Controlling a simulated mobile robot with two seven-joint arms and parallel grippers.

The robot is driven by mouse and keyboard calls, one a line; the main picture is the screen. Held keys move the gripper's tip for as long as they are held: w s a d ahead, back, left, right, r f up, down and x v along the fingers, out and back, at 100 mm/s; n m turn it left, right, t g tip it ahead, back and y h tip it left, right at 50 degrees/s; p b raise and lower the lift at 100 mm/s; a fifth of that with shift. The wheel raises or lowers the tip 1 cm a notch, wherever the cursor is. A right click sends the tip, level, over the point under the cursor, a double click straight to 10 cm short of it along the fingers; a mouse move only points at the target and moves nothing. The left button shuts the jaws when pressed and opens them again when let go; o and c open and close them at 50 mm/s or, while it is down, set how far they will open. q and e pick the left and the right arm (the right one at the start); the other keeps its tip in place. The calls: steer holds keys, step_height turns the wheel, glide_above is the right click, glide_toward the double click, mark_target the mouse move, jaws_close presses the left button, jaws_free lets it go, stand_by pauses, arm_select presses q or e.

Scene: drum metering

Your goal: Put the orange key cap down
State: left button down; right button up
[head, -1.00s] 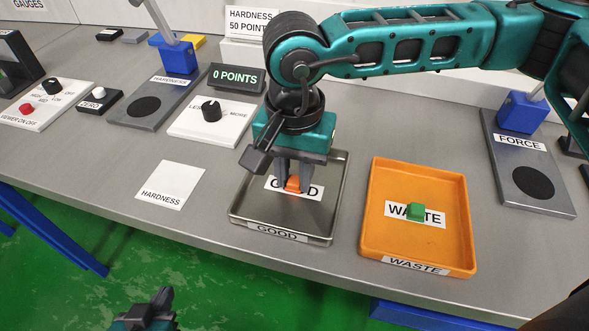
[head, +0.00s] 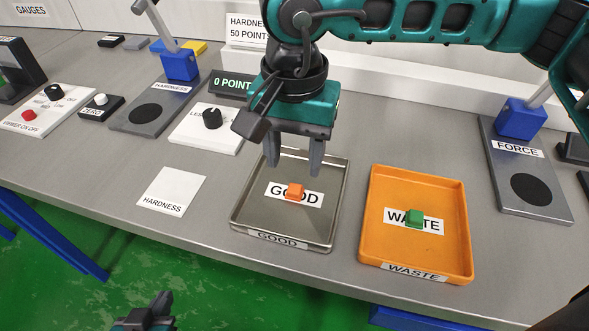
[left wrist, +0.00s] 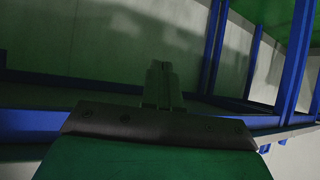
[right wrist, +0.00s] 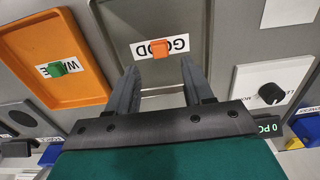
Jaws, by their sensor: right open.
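The orange key cap (head: 295,192) lies on the GOOD label inside the grey metal GOOD tray (head: 240,216). It also shows in the right wrist view (right wrist: 159,49), beyond the fingertips. My right gripper (head: 294,170) is open and empty above the back part of that tray, apart from the cap. Its two spread fingers also show in the right wrist view (right wrist: 160,75). My left gripper (head: 163,300) is low in front of the table, away from the trays. In the left wrist view its fingers (left wrist: 160,75) are together with nothing visible between them.
The orange WASTE tray (head: 372,215) right of the GOOD tray holds a green key cap (head: 414,219). A HARDNESS card (head: 171,191) lies to the left. The FORCE gauge (head: 528,180) stands at right.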

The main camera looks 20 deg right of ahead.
mark_target(295, 189)
step_height(295, 189, up, 6)
steer(key=shift+r, duration=0.2)
steer(key=shift+s, duration=0.1)
stand_by(0.4)
